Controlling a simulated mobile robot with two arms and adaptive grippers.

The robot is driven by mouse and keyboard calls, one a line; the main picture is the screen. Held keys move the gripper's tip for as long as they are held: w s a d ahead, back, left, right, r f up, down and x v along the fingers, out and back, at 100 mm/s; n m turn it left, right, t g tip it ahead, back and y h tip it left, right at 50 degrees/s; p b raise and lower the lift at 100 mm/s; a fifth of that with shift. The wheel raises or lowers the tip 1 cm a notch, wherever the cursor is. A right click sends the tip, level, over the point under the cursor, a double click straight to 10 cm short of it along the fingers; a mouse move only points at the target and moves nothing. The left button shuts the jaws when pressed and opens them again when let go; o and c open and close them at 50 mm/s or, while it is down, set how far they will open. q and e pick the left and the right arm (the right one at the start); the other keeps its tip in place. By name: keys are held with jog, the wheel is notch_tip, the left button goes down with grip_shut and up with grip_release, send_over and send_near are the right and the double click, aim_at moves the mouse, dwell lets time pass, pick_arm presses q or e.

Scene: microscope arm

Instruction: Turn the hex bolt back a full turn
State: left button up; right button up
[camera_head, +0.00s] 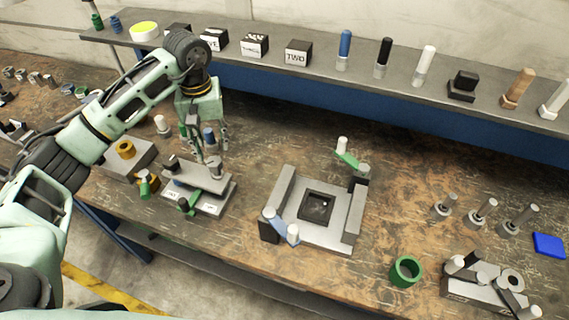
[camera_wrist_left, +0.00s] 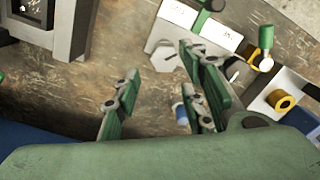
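My left gripper (camera_head: 207,140) hangs fingers-down over a grey stepped fixture (camera_head: 201,207) with green knobs at the left of the bench. The fixture's white labelled plates (camera_wrist_left: 205,22) are at the top of the wrist view, beyond the right-hand fingers. My right gripper is not in view.
A grey block with an orange ring (camera_head: 125,149) stands left of the fixture. A grey frame with a black square (camera_head: 316,206) stands to the right. A green ring (camera_head: 405,271) lies at the front edge. A shelf (camera_head: 300,75) with blocks and handles runs along the back.

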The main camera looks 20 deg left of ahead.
pick_arm(q)
jog(key=d+f+n+t+h, duration=0.1)
jog(key=d+h, duration=0.6)
jog(key=d, duration=1.1)
jog(key=shift+s+d+n, duration=0.25)
jog(key=shift+d+n, duration=0.15)
jog(key=shift+n, duration=0.4)
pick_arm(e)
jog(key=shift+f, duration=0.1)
pick_arm(q)
jog(key=shift+c, duration=0.2)
